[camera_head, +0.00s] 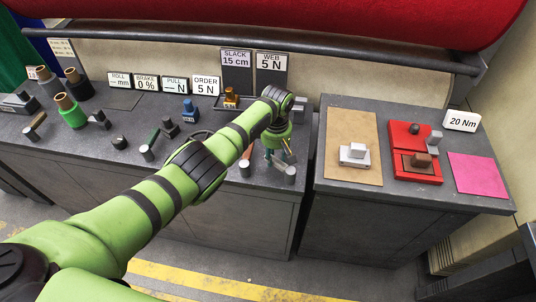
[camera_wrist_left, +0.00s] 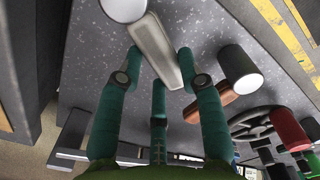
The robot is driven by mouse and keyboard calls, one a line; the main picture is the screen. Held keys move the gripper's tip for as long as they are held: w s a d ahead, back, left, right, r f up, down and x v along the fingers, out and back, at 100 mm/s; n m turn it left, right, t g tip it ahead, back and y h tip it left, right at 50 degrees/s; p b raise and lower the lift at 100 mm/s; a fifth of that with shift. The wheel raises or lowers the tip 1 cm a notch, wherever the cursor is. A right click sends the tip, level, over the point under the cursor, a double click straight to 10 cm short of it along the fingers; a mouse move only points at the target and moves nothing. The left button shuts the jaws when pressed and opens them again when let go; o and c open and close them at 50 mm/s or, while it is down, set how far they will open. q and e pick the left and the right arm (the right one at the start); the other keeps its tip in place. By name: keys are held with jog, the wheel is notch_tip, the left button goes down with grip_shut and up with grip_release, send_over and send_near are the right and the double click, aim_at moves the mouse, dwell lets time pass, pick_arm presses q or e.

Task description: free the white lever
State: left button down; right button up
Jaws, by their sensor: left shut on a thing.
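The white lever shows in the left wrist view as a pale tapered bar (camera_wrist_left: 157,50) with a round cylindrical end (camera_wrist_left: 123,8). In the head view its grey cylindrical end (camera_head: 290,174) stands near the front edge of the bench. My left gripper (camera_head: 287,156) reaches down over it, hiding part of the bar. In the left wrist view its teal fingers (camera_wrist_left: 162,82) lie on both sides of the bar, and the gripper is shut on it. Whether every finger touches the bar cannot be told. My right gripper is not in view.
A brown-handled lever (camera_wrist_left: 212,107) with a grey end (camera_wrist_left: 238,68) stands close beside the fingers. A handwheel (camera_wrist_left: 258,124) is behind it.

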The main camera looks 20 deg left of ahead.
aim_at(275, 158)
pick_arm(q)
jog(key=shift+s+f, duration=0.15)
jog(key=c, duration=0.8)
grip_release()
jog(key=shift+r, duration=0.4)
notch_tip(275, 158, up, 11)
jog(key=shift+r, duration=0.2)
